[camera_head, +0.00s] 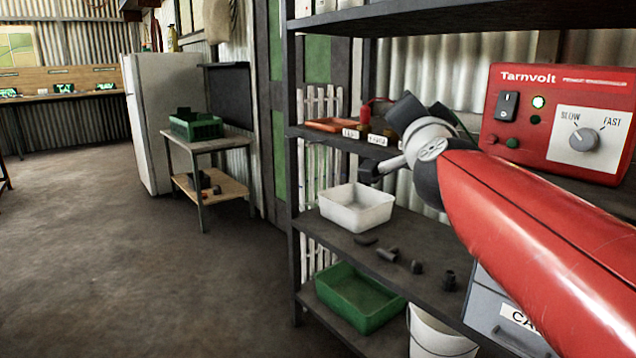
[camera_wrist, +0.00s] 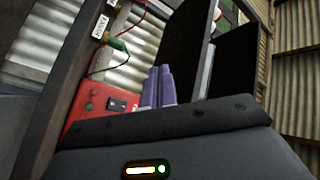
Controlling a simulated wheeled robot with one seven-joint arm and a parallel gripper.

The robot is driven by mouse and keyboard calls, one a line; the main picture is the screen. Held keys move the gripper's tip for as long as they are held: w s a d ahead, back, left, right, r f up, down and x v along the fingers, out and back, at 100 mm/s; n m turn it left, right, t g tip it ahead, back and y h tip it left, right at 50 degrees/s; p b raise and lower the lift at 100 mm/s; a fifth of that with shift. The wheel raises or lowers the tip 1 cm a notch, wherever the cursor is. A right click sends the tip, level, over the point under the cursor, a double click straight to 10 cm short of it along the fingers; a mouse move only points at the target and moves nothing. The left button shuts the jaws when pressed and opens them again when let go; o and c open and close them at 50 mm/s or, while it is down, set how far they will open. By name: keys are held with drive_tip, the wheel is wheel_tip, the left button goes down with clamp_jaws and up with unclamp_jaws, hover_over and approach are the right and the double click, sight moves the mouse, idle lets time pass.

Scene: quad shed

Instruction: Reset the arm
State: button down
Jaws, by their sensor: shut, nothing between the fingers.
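My red arm reaches in from the lower right of the head view, and its pale wrist joint is bent in front of the shelf unit (camera_head: 292,180). My gripper (camera_wrist: 160,72) shows in the wrist view as two purple-grey fingers side by side, shut and empty. Behind them in that view are a red box (camera_wrist: 90,98) and dark flat panels. In the head view the far end of the arm is partly hidden behind its own links, so the fingertips cannot be made out clearly there.
A red Tarnvolt control box (camera_head: 553,85) stands right of my wrist. Below are a white bin (camera_head: 357,215), several dark pipe fittings (camera_head: 388,254), a green tray (camera_head: 352,310) and a white bucket (camera_head: 440,340). The floor (camera_head: 140,250) at left is clear.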

drive_tip(key=s+a+f+n+g+y, duration=0.25)
drive_tip(key=s+f+n, duration=0.2)
drive_tip(key=f, duration=0.45)
drive_tip(key=s+a+f+n+g+y, duration=0.2)
drive_tip(key=s+f+n+g, duration=0.15)
drive_tip(key=s+f, duration=0.4)
drive_tip(key=s+d+f+n+g+h, duration=0.1)
drive_tip(key=s+f+g, duration=0.3)
drive_tip(key=f, duration=0.5)
drive_tip(key=s+d+f+n+g+h, duration=0.1)
drive_tip(key=s+d+f+g+h, duration=0.1)
drive_tip(key=s+f, duration=0.7)
drive_tip(key=shift+d+g, duration=0.75)
drive_tip(key=shift+g, duration=0.25)
